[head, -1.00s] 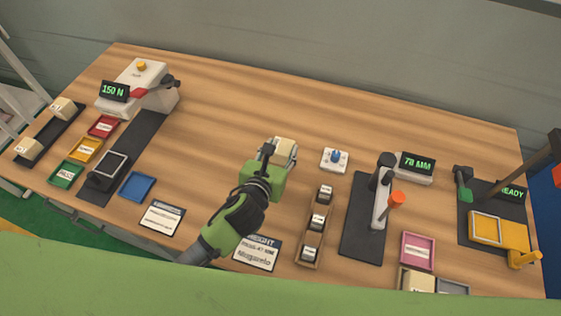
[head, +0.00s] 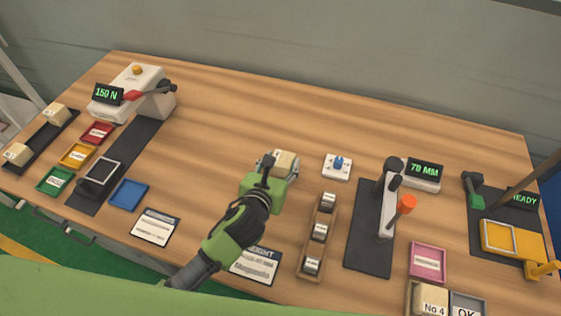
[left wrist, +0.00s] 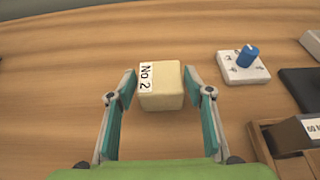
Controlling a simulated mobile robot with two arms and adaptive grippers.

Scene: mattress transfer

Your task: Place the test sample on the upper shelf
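The test sample, a cream cube marked No 2 (left wrist: 162,88), is between the two fingers of my left gripper (left wrist: 161,82) in the left wrist view. In the head view the cube (head: 284,163) shows past my left gripper (head: 277,168), over the middle of the table. I cannot tell how high it is above the wood. My right gripper is not in view. No upper shelf can be made out.
The white block with a blue knob (head: 338,166) is right of the cube. A wooden rack (head: 304,272), a gauge (head: 387,212) and a pink tray (head: 427,262) stand further right. A press (head: 129,92) and coloured trays are left. The table's back middle is clear.

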